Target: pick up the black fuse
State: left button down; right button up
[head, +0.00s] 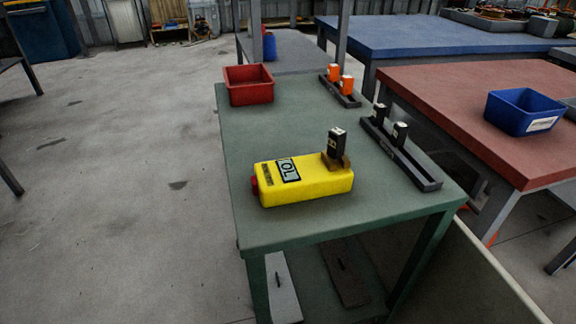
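A black fuse (337,144) with a pale top stands upright in a small brown holder (335,163) at the right end of a yellow device (310,187). The device lies on the green table (220,150) and has a display and a red end. Two more black fuses stand in a long dark rail (416,168) along the table's right edge: one nearer the back (379,114) and one closer to me (400,134). Neither of my grippers is in view.
A red bin (249,85) stands at the table's back left. Two orange blocks (340,80) stand in a dark rack (347,95) at the back right. A red-topped table (450,100) with a blue bin (524,111) adjoins on the right. The table's middle is clear.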

aim_at(337, 139)
jog(key=k+l, duration=0.15)
jog(key=l+z, duration=0.25)
jog(key=i+l+z, duration=0.1)
jog(key=l+z, duration=0.2)
jog(key=l, duration=0.35)
jog(key=i+l+z, duration=0.1)
jog(key=l, duration=0.2)
jog(key=k+l+u, duration=0.1)
jog(key=l+u, duration=0.3)
jog(key=j+z, duration=0.3)
jog(key=i+j+z, duration=0.1)
jog(key=j+z, duration=0.2)
jog(key=j, duration=0.1)
